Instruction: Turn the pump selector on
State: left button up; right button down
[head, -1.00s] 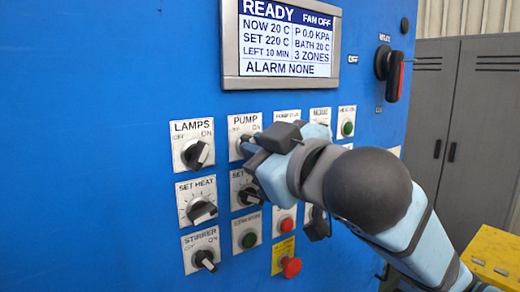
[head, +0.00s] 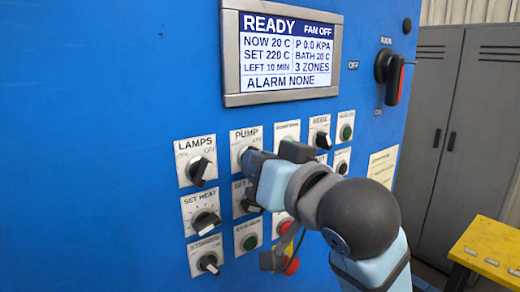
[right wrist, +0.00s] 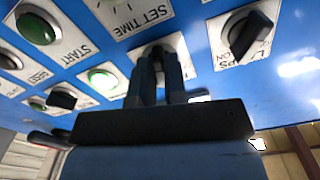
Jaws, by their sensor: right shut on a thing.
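The pump selector (head: 241,152) is on the blue panel, under the PUMP label (head: 247,134), right of the lamps selector (head: 201,170). My right gripper (head: 246,160) is at the pump selector and covers most of it in the head view. In the right wrist view, upside down, the two dark fingers (right wrist: 160,65) are closed around the pump knob (right wrist: 158,50). The direction its pointer faces is hidden by the fingers. My left gripper is not in view.
Below are the set heat dial (head: 205,221), stirrer selector (head: 208,264) and a green button (head: 249,242). A red button (head: 290,265) is partly behind my arm. A display (head: 290,45) reads READY. A red-and-black rotary switch (head: 390,75) is at the right. A yellow table (head: 490,250) stands at lower right.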

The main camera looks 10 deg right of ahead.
jog(key=shift+r+m+p, duration=0.1)
jog(key=shift+m+p, duration=1)
jog(key=shift+m, duration=0.4)
jog(key=c, duration=1.2)
grip_release()
jog(key=shift+o, duration=0.2)
